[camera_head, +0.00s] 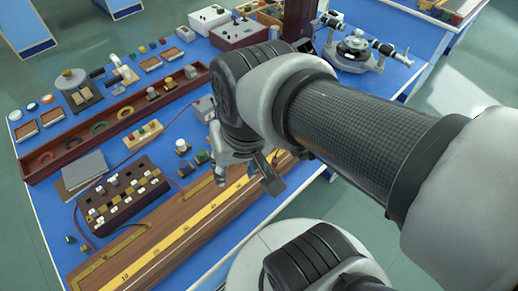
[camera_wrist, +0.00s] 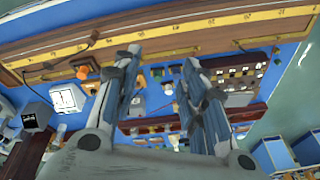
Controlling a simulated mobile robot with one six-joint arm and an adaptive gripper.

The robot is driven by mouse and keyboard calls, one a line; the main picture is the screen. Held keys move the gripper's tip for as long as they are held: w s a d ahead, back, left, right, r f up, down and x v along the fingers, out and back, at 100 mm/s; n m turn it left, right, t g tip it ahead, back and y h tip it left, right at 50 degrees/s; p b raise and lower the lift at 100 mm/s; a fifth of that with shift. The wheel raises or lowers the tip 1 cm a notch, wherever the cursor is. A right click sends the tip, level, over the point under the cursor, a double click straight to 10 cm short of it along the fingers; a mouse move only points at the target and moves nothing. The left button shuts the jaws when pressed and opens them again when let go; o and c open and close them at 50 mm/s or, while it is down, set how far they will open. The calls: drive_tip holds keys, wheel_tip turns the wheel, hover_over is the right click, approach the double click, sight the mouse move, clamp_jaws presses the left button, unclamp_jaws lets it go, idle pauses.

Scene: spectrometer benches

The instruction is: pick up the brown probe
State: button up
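My gripper (camera_head: 246,176) hangs over the front of the blue bench, by the long wooden board with a yellow scale (camera_head: 190,236). In the wrist view the two fingers of my gripper (camera_wrist: 160,58) are spread wide apart, with nothing between them. The wooden board (camera_wrist: 210,42) crosses the top of the wrist view, beyond the fingertips. I cannot clearly pick out the brown probe. A small dark piece with a thin wire (camera_wrist: 92,39) lies on the board in the wrist view, but it is too small to identify. My arm hides part of the bench in the head view.
A dark block with several terminals (camera_head: 120,197) stands left of my gripper. A long brown tray (camera_head: 110,130) with rings lies behind it. A spectrometer (camera_head: 355,50) stands at the back right. Small knobs and loose wires lie close to the board.

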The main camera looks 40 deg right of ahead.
drive_tip(key=w+d+f+m+y+p, duration=0.15)
drive_tip(key=d+f+m+p, duration=0.3)
drive_tip(key=d+m, duration=0.75)
drive_tip(key=w+d+f+m+y+p, duration=0.1)
drive_tip(key=w+d+f+m+p, duration=0.3)
drive_tip(key=d+m, duration=0.8)
drive_tip(key=m+b, duration=0.1)
drive_tip(key=b, duration=0.5)
hover_over(276, 160)
drive_tip(key=s+d, duration=0.2)
drive_tip(key=shift+t, duration=0.3)
drive_tip(key=f, duration=1.1)
drive_tip(key=shift+w+a+f, duration=0.15)
drive_tip(key=shift+a+f, duration=0.05)
drive_tip(key=b+x, duration=0.4)
drive_tip(key=x, duration=0.2)
drive_tip(key=shift+a+f, duration=0.1)
drive_tip(key=shift+f, duration=0.1)
drive_tip(key=shift+c, duration=0.3)
clamp_jaws()
